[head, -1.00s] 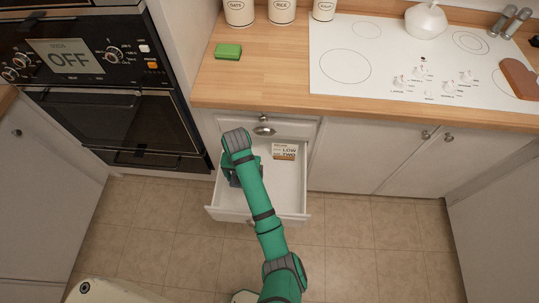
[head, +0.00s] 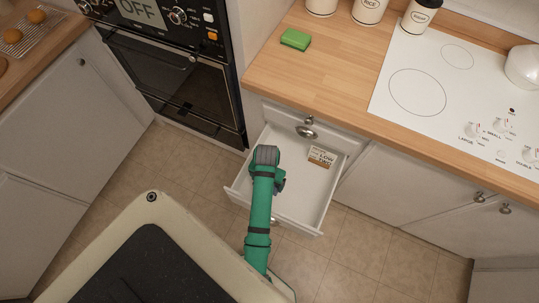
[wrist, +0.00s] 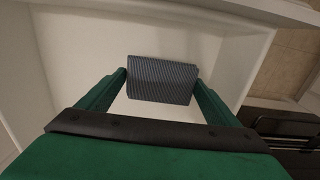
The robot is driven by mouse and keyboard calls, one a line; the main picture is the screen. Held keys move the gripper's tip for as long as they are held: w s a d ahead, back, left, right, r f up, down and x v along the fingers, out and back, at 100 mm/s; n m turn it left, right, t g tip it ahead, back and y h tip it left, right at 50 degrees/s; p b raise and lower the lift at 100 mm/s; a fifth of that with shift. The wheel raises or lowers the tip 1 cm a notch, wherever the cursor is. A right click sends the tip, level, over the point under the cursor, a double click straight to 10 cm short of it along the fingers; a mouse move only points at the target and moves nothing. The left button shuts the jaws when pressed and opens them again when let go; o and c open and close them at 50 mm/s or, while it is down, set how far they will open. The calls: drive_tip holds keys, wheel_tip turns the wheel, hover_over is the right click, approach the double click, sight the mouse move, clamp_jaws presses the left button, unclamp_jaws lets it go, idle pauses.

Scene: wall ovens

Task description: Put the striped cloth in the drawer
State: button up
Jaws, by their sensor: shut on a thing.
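The striped cloth (wrist: 163,84) shows in the wrist view as a dark grey, finely ribbed piece. My gripper (wrist: 160,76) is shut on it, with a green finger at each side. The white drawer (head: 306,204) is pulled open below the counter in the head view. My gripper is over the left part of the drawer, and the drawer's pale inside (wrist: 205,48) lies behind the cloth in the wrist view. My arm hides the cloth in the head view. I cannot tell whether the cloth touches the drawer's floor.
A small labelled box (head: 321,157) lies at the drawer's back right. A green sponge (head: 295,39) is on the wooden counter (head: 300,72) above. The wall oven (head: 180,80) stands to the left. The drawer's right and front parts are bare.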

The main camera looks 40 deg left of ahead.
drive_tip(key=shift+f, duration=2)
drive_tip(key=shift+f, duration=0.15)
drive_tip(key=o, duration=1)
wheel_tip(320, 180, up, 11)
drive_tip(key=shift+r, duration=0.1)
drive_tip(key=shift+s+r, duration=0.1)
drive_tip(key=shift+r, duration=0.45)
